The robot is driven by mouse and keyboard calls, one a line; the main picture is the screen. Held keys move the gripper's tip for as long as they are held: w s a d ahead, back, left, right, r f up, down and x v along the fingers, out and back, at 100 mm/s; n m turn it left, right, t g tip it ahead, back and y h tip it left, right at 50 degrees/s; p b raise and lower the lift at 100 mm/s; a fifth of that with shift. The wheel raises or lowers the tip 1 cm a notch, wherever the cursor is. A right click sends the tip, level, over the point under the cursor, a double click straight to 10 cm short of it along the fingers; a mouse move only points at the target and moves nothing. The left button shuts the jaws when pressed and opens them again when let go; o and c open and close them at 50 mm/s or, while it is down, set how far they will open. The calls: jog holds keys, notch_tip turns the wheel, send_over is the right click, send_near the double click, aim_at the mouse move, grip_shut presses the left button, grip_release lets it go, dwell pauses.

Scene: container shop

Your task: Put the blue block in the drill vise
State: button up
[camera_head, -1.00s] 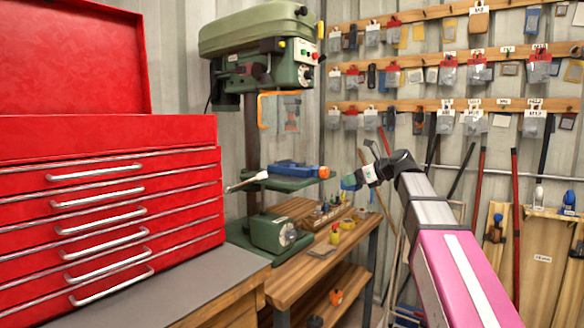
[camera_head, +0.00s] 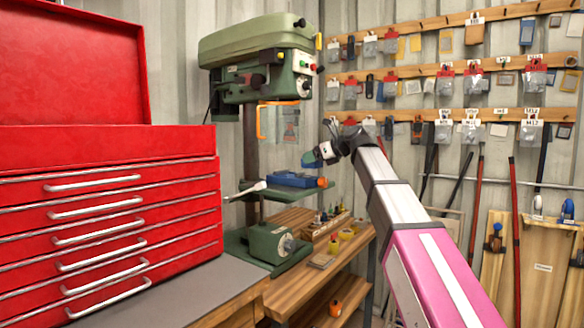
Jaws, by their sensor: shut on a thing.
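The drill vise (camera_head: 292,180) is blue with an orange knob at its right end. It sits on the green drill press (camera_head: 262,58) table, below the orange-framed guard. My gripper (camera_head: 312,158) is at the end of my arm, just above and right of the vise, pointing left. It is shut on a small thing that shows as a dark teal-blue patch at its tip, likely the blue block. The block's shape and the fingers are too small to make out clearly. The gap between gripper and vise cannot be judged exactly.
An orange-framed clear guard (camera_head: 280,122) hangs above the vise. A pale-tipped lever (camera_head: 250,188) sticks out left of the press table. A red tool chest (camera_head: 110,225) fills the left. A wooden bench (camera_head: 335,262) with small tools lies below.

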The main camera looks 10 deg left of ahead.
send_over(292, 176)
jog(key=shift+d, duration=0.4)
jog(key=shift+w+a+f, duration=0.1)
jog(key=shift+a+f, duration=0.15)
jog(key=shift+f, duration=0.6)
jog(key=shift+w+a+f, duration=0.1)
jog(key=shift+a+f, duration=0.1)
jog(key=shift+f, duration=0.65)
jog(key=shift+f, duration=0.1)
jog(key=o, duration=1.5)
jog(key=shift+s+d, duration=0.1)
jog(key=shift+d, duration=0.1)
jog(key=v, duration=1.1)
jog(key=shift+d+r, duration=0.25)
jog(key=shift+r, duration=0.1)
